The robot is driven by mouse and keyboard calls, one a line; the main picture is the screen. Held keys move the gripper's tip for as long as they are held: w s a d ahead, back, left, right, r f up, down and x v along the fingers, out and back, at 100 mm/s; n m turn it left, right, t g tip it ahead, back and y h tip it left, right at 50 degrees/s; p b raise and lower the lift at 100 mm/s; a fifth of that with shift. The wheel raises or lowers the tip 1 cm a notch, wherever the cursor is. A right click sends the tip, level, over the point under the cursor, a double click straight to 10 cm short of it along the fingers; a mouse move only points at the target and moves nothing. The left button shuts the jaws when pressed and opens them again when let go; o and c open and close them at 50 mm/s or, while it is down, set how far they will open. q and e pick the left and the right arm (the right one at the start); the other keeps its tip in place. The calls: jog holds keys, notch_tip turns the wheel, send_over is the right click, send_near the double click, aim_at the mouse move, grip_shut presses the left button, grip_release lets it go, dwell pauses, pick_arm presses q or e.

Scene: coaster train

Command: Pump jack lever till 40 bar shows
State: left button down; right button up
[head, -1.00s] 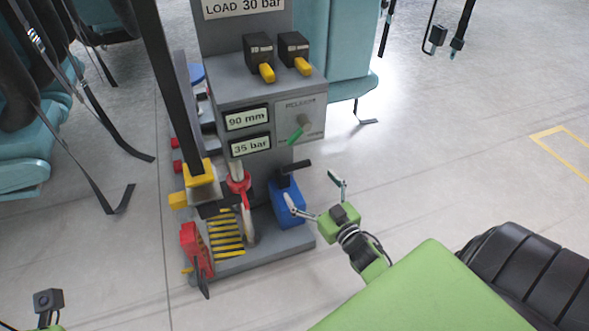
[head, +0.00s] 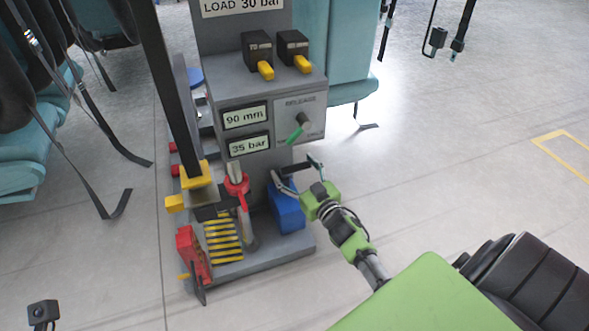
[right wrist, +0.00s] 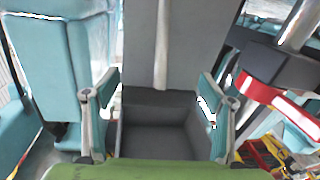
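The blue jack (head: 287,212) stands on the grey base of the test stand, and its dark lever (head: 299,169) sticks out above it. The pressure display (head: 249,145) reads 35 bar. My right gripper (head: 297,172) is at the lever, its two fingers spread around the handle's height; whether they touch it I cannot tell. In the right wrist view the gripper (right wrist: 157,112) is open, with the grey stand and a box-shaped recess between the fingers; the lever is not clearly seen there. My left gripper is not in view.
The 90 mm display (head: 245,116) and the green-handled release knob (head: 299,131) are just above the lever. A red part (head: 237,184) and yellow-striped stack (head: 223,236) stand left of the jack. Teal seats (head: 350,60) are behind. Floor to the right is clear.

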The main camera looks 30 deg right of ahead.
jog(key=c, duration=0.8)
jog(key=shift+s+f+b, duration=0.2)
jog(key=shift+f+b, duration=0.3)
jog(key=shift+b, duration=0.15)
jog(key=shift+s+a+f+t+b, duration=0.15)
jog(key=shift+s+f+t+b, duration=0.05)
jog(key=shift+s+f, duration=0.3)
jog(key=shift+s+a+f+t+b, duration=0.2)
jog(key=shift+s+f, duration=0.15)
jog(key=shift+s, duration=0.2)
jog(key=o, duration=1.6)
jog(key=shift+d+r, duration=0.1)
